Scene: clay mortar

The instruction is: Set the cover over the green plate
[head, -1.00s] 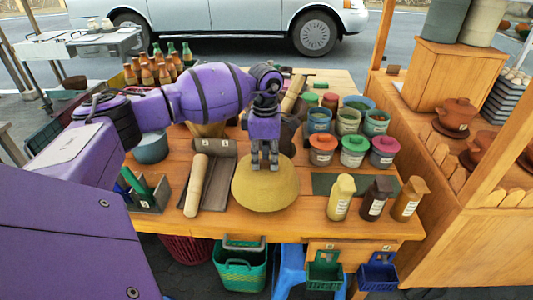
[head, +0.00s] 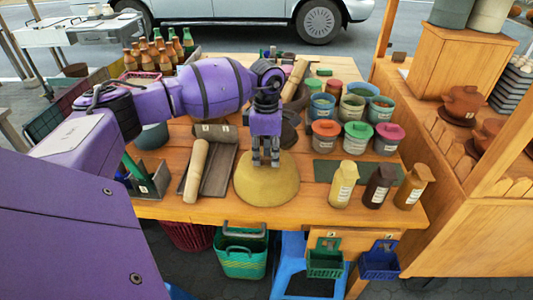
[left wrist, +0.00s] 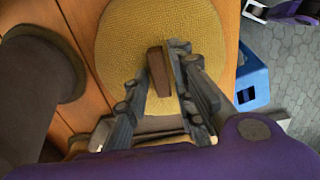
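The cover (head: 267,188) is a yellow woven dome with a brown block handle. It appears near the table's front edge in the head view, and the left wrist view also shows its round top and the handle (left wrist: 158,70). My right gripper is not in view.
A rolling pin (head: 195,172) and dark tray (head: 218,174) lie left of the cover. A dark green mat (head: 325,171) and several bottles (head: 344,183) stand right. Lidded jars (head: 326,136) are behind. Bare wood (head: 210,212) shows at front left.

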